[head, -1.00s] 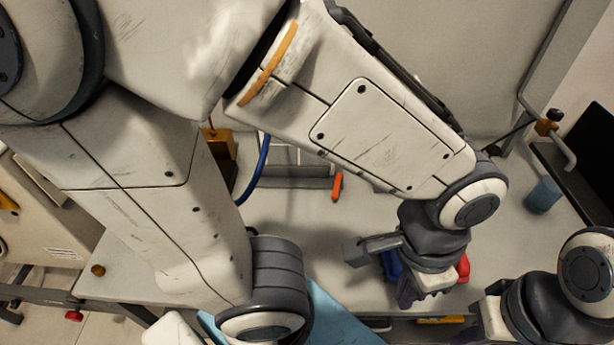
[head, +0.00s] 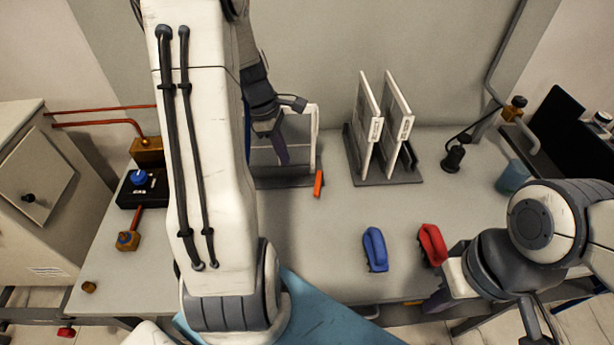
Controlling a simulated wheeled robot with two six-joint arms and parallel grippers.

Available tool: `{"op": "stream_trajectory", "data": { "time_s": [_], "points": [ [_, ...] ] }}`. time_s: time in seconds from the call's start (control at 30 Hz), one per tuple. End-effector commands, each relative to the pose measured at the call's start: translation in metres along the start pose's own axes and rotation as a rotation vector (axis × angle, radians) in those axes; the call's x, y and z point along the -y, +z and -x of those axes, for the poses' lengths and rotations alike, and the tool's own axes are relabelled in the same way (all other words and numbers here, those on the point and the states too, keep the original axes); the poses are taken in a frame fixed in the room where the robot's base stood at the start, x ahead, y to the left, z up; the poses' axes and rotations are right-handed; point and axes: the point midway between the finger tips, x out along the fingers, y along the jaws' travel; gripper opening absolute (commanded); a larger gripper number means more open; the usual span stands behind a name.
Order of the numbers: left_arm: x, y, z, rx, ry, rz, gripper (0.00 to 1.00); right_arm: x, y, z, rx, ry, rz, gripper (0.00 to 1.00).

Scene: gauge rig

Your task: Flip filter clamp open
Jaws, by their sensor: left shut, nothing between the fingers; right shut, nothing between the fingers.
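A small orange lever (head: 318,184), which looks like the filter clamp's handle, stands at the right front corner of a grey-white framed holder (head: 312,140) at the back of the bench. My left gripper (head: 281,152) is shut and empty, pointing down in front of that holder's panel. It is to the left of the orange lever and apart from it in the picture. My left arm hides the holder's left part. My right gripper (head: 437,301) is shut and empty near the bench's front edge, just below the red clip-like object (head: 432,245).
A blue clip-like object (head: 375,249) lies front centre. A rack with two upright white panels (head: 368,125) stands at the back. A valve block with a blue knob (head: 139,178) is at left; a teal cup (head: 513,177) is at right. The middle of the bench is clear.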

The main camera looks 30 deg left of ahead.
Motion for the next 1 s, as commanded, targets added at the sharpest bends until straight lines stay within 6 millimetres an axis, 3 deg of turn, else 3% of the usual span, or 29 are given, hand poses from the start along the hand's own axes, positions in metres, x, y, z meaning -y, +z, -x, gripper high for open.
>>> {"op": "stream_trajectory", "data": {
  "time_s": [0.23,0.6,0.8,1.0],
  "points": [
    [-0.001,-0.009,-0.023,0.004,0.001,0.053,0.00,0.000,0.000,0.000,0.000,0.000,0.000,0.00],
    [0.000,-0.009,-0.102,0.004,-0.002,0.049,0.00,0.000,0.000,-0.005,0.000,0.000,0.000,0.00],
    [-0.003,0.019,-0.105,0.001,0.004,0.043,0.00,0.000,0.000,0.004,0.000,0.000,0.000,0.00],
    [-0.003,0.029,-0.109,0.001,0.004,0.048,0.00,0.000,0.000,0.005,0.000,0.000,0.000,0.00]
  ]
}}
